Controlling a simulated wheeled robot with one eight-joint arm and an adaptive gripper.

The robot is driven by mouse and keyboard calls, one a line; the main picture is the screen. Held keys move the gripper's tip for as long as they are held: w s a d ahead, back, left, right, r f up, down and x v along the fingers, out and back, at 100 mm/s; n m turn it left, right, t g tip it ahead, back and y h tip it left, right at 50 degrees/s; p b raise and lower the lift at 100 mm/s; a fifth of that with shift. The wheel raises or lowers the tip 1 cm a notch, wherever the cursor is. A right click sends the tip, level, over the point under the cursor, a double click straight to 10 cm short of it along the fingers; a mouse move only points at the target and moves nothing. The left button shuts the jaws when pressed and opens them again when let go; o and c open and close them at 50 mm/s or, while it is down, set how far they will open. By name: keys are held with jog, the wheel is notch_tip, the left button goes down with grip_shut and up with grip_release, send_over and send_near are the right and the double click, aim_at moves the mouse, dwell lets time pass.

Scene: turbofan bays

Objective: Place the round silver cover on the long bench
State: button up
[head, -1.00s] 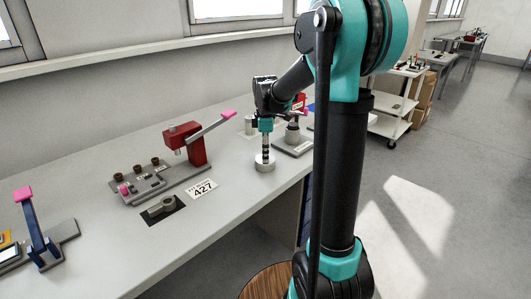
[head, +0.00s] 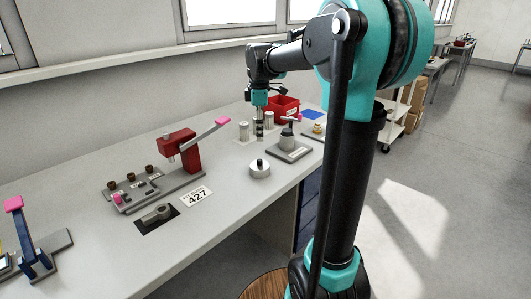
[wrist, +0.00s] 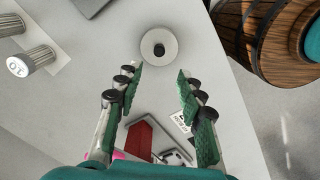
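The round silver cover (head: 260,170) lies flat on the long bench (head: 225,235), near its front edge, with a dark knob on top. It also shows in the wrist view (wrist: 149,58) as a pale disc just beyond the fingertips. My gripper (head: 259,132) hangs above the bench, behind and apart from the cover. In the wrist view my gripper (wrist: 158,82) is open, with its green-padded fingers spread and nothing between them.
A red press (head: 184,150) stands to the left, by a 427 label (head: 197,196). Ribbed silver cylinders (head: 243,131), a red bin (head: 285,109) and a grey fixture (head: 290,148) stand close around my gripper. Bare bench lies left of the cover.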

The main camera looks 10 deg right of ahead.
jog(key=s+d+f+m, duration=0.1)
jog(key=s+f+m, duration=0.1)
jog(key=s+f, duration=0.1)
jog(key=s+d+f+m+t, duration=0.1)
jog(key=s+f+m, duration=0.2)
jog(key=s+f, duration=0.1)
jog(key=s+d+f+m+t, duration=0.1)
jog(key=s+f+m, duration=0.2)
jog(key=s+f, duration=0.1)
jog(key=shift+s+f, duration=0.1)
jog(key=shift+f, duration=0.15)
jog(key=s+d+f+m+t, duration=0.1)
jog(key=s+f+m+t, duration=0.1)
jog(key=s+f+m, duration=0.6)
jog(key=s+f, duration=0.2)
jog(key=s, duration=0.1)
jog(key=shift+s+d, duration=0.4)
